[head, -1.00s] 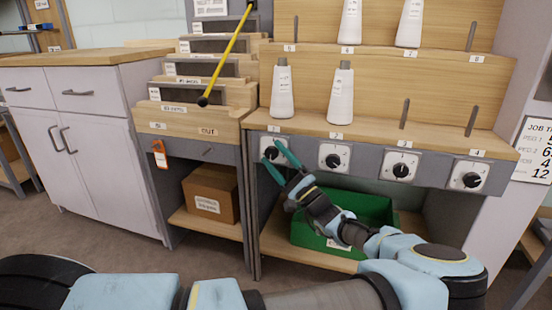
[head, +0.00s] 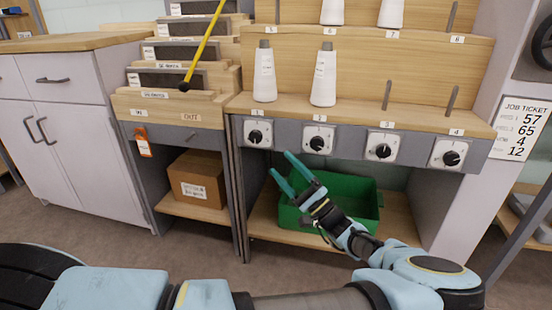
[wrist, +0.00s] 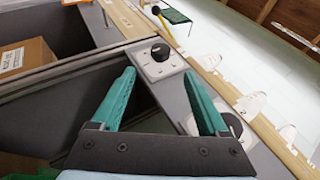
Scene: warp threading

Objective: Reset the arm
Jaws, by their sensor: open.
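My gripper (head: 285,172) has teal fingers spread apart with nothing between them. In the head view it hangs in front of the rack, below the row of knobs and over the left part of the green bin (head: 362,210). The knob at position 1 (head: 257,134) is just above and left of the fingertips, apart from them. In the wrist view my gripper (wrist: 165,100) shows both fingers open, with a black knob on its white plate (wrist: 158,58) beyond and between the tips.
White cones (head: 323,78) stand on the wooden shelf above the knobs. A cardboard box (head: 197,178) sits on the lower shelf at left. A yellow rod (head: 204,45) leans over the stepped rack. A white cabinet (head: 75,130) stands further left; open floor lies before it.

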